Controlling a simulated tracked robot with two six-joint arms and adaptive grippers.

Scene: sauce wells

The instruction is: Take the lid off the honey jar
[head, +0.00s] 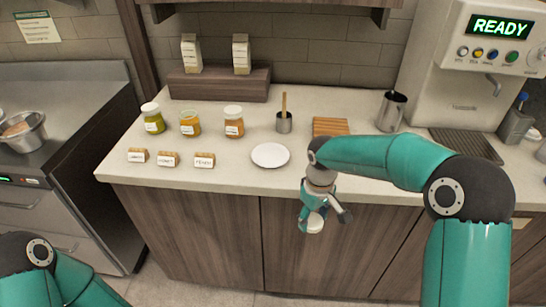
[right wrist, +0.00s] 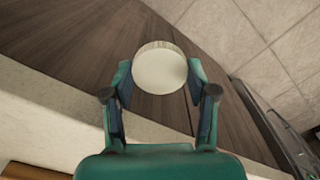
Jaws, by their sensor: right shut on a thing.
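My right gripper (head: 318,217) is shut on a round white lid (head: 315,226), held in front of the counter's front edge, over the cabinet doors and floor. In the right wrist view the lid (right wrist: 160,70) sits between the two fingertips, with its ridged rim showing. The middle jar (head: 189,125), amber-coloured inside, stands upright on the counter with its top open. It stands behind the middle label card (head: 168,159), whose small writing seems to read honey. My left gripper is out of view; only part of that arm shows at lower left.
A green jar (head: 153,121) and an orange jar (head: 234,124), both white-lidded, flank the open jar. A white plate (head: 270,155), a cup with a wooden stick (head: 284,124), a slatted wooden board (head: 330,126) and a metal pitcher (head: 391,112) stand to the right.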

